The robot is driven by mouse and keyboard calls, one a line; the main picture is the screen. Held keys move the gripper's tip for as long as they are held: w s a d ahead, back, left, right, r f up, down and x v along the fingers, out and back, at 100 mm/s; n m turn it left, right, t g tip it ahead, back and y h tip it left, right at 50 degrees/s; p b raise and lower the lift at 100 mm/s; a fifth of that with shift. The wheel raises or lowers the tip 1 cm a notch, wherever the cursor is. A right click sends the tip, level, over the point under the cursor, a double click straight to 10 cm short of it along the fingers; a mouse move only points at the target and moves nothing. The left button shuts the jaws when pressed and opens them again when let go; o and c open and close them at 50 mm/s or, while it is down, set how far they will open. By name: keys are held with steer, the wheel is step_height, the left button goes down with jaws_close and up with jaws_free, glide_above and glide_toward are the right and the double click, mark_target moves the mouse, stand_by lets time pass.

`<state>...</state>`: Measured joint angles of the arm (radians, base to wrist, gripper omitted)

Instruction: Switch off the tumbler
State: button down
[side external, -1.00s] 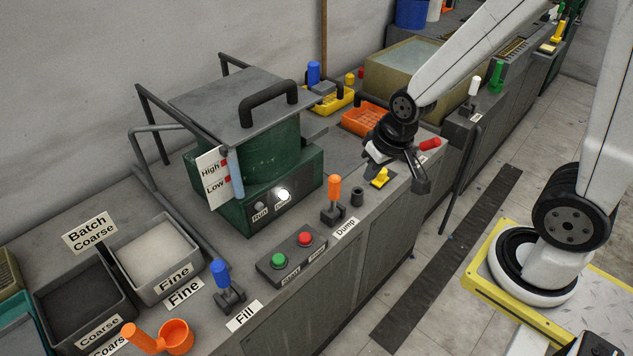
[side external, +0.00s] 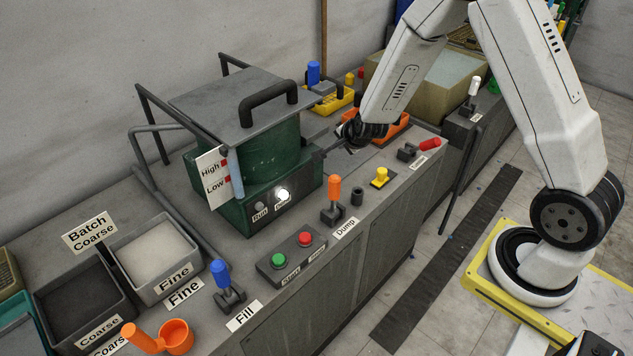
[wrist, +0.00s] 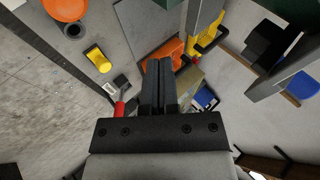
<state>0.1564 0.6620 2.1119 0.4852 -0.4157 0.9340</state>
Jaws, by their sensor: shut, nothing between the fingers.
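The tumbler, a green drum machine (side external: 270,150) with a grey lid, stands on the bench in the side view. On its front, a lamp marked "Run" (side external: 260,211) is dark and the lamp beside it (side external: 283,195) is lit white. A control box in front carries a green button (side external: 279,260) and a red button (side external: 305,239); their labels are small. My gripper (side external: 326,151) is at the right side of the tumbler, pointing left, near its body; I cannot tell if it touches. In the wrist view my gripper (wrist: 158,68) is shut and empty.
An orange lever (side external: 334,190) marked "Dump", a yellow knob (side external: 380,177) and a red-handled lever (side external: 430,144) line the bench front. An orange basket (side external: 392,130) lies beneath my arm. A blue lever (side external: 220,272) marked "Fill" stands at front left.

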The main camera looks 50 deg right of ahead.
steer(key=s+d+f+m+g+h, duration=0.1)
steer(key=d+f+m+h, duration=0.2)
steer(key=d+m, duration=0.3)
steer(key=s+d+f+m+g+h, duration=0.1)
steer(key=s+d+f+m+h, duration=0.1)
steer(key=d+f+m+h, duration=0.2)
steer(key=s+d+f+m+g+h, duration=0.1)
steer(key=s+d+f+m+h, duration=0.1)
steer(key=d+f+m, duration=0.5)
steer(key=shift+s+d+f+m+g+h, duration=0.15)
steer(key=shift+d+m+h, duration=0.1)
steer(key=shift+m, duration=0.2)
steer(key=shift+d+r+m+g+h, duration=0.1)
steer(key=shift+m+h, duration=0.2)
steer(key=shift+m, duration=0.1)
steer(key=shift+s+d+f+m+g+h, duration=0.15)
steer(key=shift+d+m+h, duration=0.1)
steer(key=shift+m, duration=0.2)
steer(key=s+d+f+m+g+h, duration=0.2)
steer(key=s+f+m+g+h, duration=0.1)
steer(key=s+m, duration=0.4)
steer(key=shift+s+d+f+g, duration=0.15)
steer(key=shift+s+f+g, duration=0.45)
steer(key=shift+s+g, duration=0.2)
steer(key=shift+d, duration=0.15)
